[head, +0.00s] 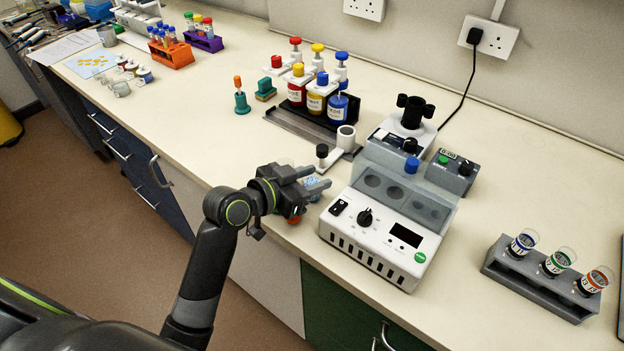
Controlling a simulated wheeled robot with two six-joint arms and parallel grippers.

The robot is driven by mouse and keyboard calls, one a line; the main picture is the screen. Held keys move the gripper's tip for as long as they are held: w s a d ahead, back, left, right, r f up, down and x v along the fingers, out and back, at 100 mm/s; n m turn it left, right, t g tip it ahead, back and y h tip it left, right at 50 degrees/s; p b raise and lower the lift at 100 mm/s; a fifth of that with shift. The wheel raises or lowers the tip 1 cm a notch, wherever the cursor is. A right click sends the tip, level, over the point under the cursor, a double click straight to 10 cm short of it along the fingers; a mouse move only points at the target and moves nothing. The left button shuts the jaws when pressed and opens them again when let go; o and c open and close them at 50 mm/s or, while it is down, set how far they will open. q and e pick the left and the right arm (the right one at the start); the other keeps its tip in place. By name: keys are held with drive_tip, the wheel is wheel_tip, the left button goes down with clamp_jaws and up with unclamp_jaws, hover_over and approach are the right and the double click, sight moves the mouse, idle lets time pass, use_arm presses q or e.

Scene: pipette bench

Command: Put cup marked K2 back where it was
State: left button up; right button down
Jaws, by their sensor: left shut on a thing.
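My left gripper (304,181) is above the bench's front edge, left of the white instrument, shut on a mostly hidden thing. A small orange-red part (293,220) shows under the jaws; I cannot tell if it is cup K2, as no mark is readable. A light-blue speckled patch (317,186) shows at the fingertips. A grey rack (534,283) at the right holds three clear cups with dark bases: one blue-banded (522,243), one green-banded (558,261), one orange-banded (595,281). Their marks are too small to read. My right gripper is out of view.
The white instrument (385,235) with round wells stands right of my gripper. A small black-topped stand (322,157) is just behind it. Coloured bottles (315,98) stand in a black tray farther back. Small pots (144,75) are at the far left. Bench is clear before the rack's left side.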

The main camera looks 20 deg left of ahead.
use_arm(q)
drive_tip(key=shift+f, duration=0.25)
drive_tip(key=shift+f, duration=0.15)
drive_tip(key=o, duration=0.9)
drive_tip(key=shift+o, duration=0.2)
drive_tip(key=shift+r, duration=0.2)
drive_tip(key=shift+s+a+r, duration=0.1)
drive_tip(key=shift+s+a, duration=0.05)
drive_tip(key=v, duration=1.1)
drive_tip(key=shift+s+a+r+b, duration=0.15)
drive_tip(key=shift+s+b, duration=0.1)
drive_tip(key=shift+b, duration=0.05)
